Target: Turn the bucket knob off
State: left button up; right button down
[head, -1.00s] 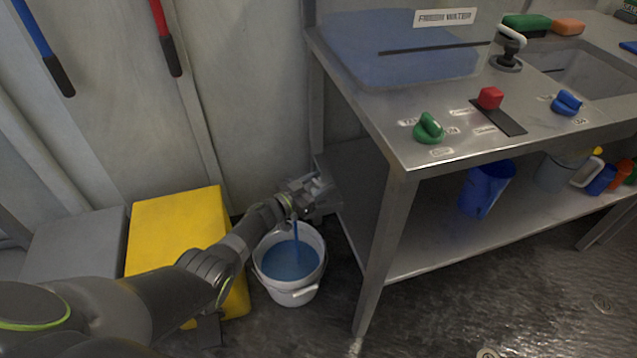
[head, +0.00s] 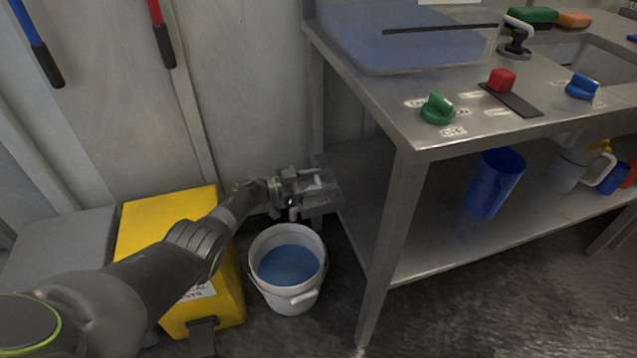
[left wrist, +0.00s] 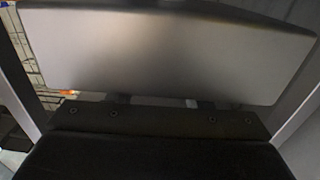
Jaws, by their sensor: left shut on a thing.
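My left gripper (head: 318,190) is at the left end of the metal bench, above and just behind the white bucket (head: 257,288). It is shut on a grey metallic part, probably the bucket knob, which the jaws mostly hide in the head view. In the left wrist view a broad grey block (left wrist: 165,50) fills the space between the fingers. The bucket stands upright on the floor and holds blue water (head: 288,265). No stream falls into it. My right gripper is not in view.
The bench top (head: 400,110) carries a green knob (head: 437,108), a red slider knob (head: 501,80) and a blue knob (head: 581,86). A blue jug (head: 494,183) is on the lower shelf. A yellow box (head: 165,215) stands left of the bucket.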

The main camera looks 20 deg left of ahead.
pick_arm(q)
jog(key=o, duration=1)
jog(key=shift+s+a, duration=0.1)
jog(key=shift+a, duration=0.15)
jog(key=p+v, duration=0.2)
jog(key=v, duration=0.4)
jog(key=shift+s+a, duration=0.1)
jog(key=shift+a, duration=0.05)
jog(key=v, duration=1)
jog(key=shift+s+a+p, duration=0.2)
jog(key=shift+a+p, duration=0.05)
jog(key=shift+p, duration=0.1)
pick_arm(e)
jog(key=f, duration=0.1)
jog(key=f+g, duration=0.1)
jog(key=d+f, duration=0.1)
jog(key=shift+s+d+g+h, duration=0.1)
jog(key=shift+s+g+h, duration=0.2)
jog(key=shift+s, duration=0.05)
